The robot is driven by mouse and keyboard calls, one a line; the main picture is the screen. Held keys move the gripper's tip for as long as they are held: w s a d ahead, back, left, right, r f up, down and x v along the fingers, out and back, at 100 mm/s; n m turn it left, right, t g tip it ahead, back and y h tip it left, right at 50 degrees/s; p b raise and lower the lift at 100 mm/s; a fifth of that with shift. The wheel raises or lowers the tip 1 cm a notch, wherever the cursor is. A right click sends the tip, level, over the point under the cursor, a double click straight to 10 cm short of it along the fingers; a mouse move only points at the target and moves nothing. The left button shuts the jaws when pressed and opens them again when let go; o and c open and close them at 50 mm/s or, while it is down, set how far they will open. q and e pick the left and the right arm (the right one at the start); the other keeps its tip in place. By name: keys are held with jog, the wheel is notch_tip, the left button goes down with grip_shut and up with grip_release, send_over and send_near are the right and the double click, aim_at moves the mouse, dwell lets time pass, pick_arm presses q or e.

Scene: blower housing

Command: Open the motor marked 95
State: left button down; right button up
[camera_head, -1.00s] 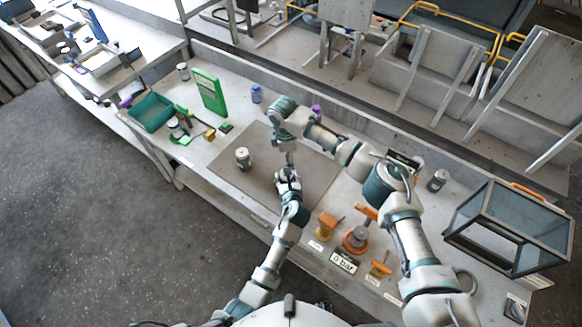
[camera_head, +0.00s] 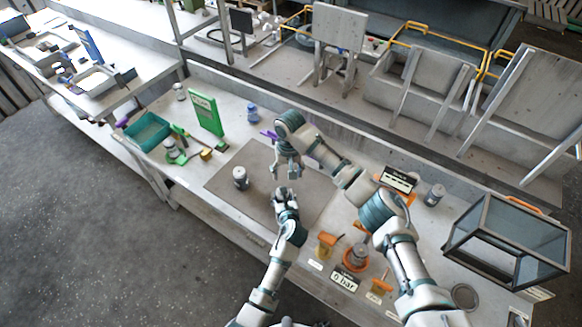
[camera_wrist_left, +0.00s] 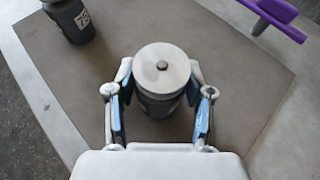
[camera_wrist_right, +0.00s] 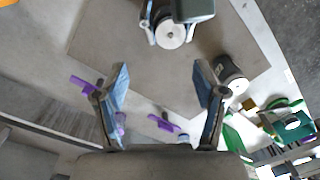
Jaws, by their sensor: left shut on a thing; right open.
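A motor with a dark body and round white top with a small centre knob (camera_wrist_left: 162,68) stands between the fingers of my left gripper (camera_wrist_left: 160,108), which is shut on it over the grey mat. No number shows on it. Its white top also appears in the right wrist view (camera_wrist_right: 170,35). In the head view my left gripper (camera_head: 284,195) hides most of it. My right gripper (camera_head: 287,172) is open and empty, just behind the left one; its spread fingers show in the right wrist view (camera_wrist_right: 160,90). A second motor (camera_head: 240,178), seemingly marked 78 in the left wrist view (camera_wrist_left: 70,18), stands on the mat.
The grey mat (camera_head: 228,200) has clear room around the motors. A green bin (camera_head: 147,131), green board (camera_head: 206,115) and blue bottle (camera_head: 252,112) stand left and behind. Orange fixtures (camera_head: 326,246) and a glass-sided case (camera_head: 510,240) are at right. Purple objects (camera_wrist_right: 163,122) lie behind the mat.

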pick_arm(q)
jog(key=shift+a, duration=0.2)
pick_arm(e)
jog(key=f, duration=0.5)
jog(key=shift+a+f, duration=0.2)
jog(key=shift+f, duration=0.1)
pick_arm(q)
jog(key=shift+d, duration=0.6)
jog(key=shift+a, duration=0.1)
pick_arm(e)
jog(key=f, duration=0.4)
jog(key=shift+d, duration=0.35)
pick_arm(q)
jog(key=shift+a, duration=0.2)
pick_arm(e)
jog(key=shift+o, duration=0.3)
jog(key=shift+a, duration=0.1)
